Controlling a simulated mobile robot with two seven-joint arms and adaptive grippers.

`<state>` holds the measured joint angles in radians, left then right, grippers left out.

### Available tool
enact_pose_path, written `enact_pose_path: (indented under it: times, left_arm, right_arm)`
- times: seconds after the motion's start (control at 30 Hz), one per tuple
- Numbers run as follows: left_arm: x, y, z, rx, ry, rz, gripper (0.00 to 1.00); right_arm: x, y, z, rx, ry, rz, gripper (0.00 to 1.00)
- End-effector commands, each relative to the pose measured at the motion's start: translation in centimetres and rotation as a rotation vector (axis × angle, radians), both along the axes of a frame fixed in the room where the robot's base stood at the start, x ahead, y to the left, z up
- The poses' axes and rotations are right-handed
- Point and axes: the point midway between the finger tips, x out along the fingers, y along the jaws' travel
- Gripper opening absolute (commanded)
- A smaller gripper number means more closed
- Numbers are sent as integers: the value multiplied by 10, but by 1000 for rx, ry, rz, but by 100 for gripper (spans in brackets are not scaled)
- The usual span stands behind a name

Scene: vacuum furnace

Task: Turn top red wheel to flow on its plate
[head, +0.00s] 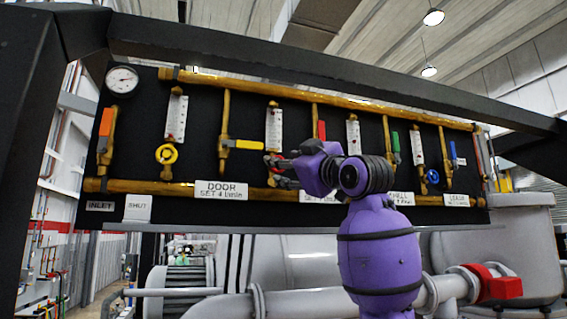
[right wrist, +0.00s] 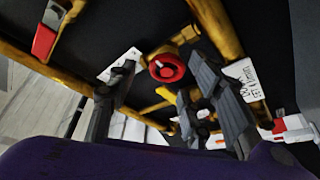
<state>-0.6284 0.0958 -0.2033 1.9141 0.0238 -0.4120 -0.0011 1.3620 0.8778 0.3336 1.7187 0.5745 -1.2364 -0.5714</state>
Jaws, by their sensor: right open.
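The red wheel (head: 277,163) sits on a brass valve below a white scale plate (head: 274,126) on the black panel. My gripper partly hides it in the head view. The right wrist view shows the red wheel (right wrist: 167,68) whole, with a pale mark at its centre. My right gripper (head: 270,171) is open at the wheel. In the wrist view its two dark fingers (right wrist: 165,88) stand apart, one on each side of the wheel. Contact with the wheel cannot be told. The writing on the scale plate is too small to read. My left gripper is not in view.
A yellow wheel (head: 166,154) and a yellow lever (head: 246,144) are to the left. A red lever (head: 322,130), a green lever (head: 396,141) and a blue wheel (head: 432,176) are to the right. Brass pipes (head: 150,187) and a DOOR label (head: 221,190) lie close below.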

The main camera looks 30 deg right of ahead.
Motion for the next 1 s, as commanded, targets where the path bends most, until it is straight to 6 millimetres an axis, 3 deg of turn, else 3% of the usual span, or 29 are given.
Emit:
enact_pose_path:
  times: [0.2,0.47,0.8,1.0]
  left_arm:
    - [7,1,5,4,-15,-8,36]
    - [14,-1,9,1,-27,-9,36]
    - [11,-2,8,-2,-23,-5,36]
    - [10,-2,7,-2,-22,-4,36]
  right_arm:
    - [19,0,6,0,1,0,46]
    - [21,0,6,-1,1,0,46]
    - [21,-1,6,1,1,-2,6]
    - [20,-1,7,16,-5,-3,6]
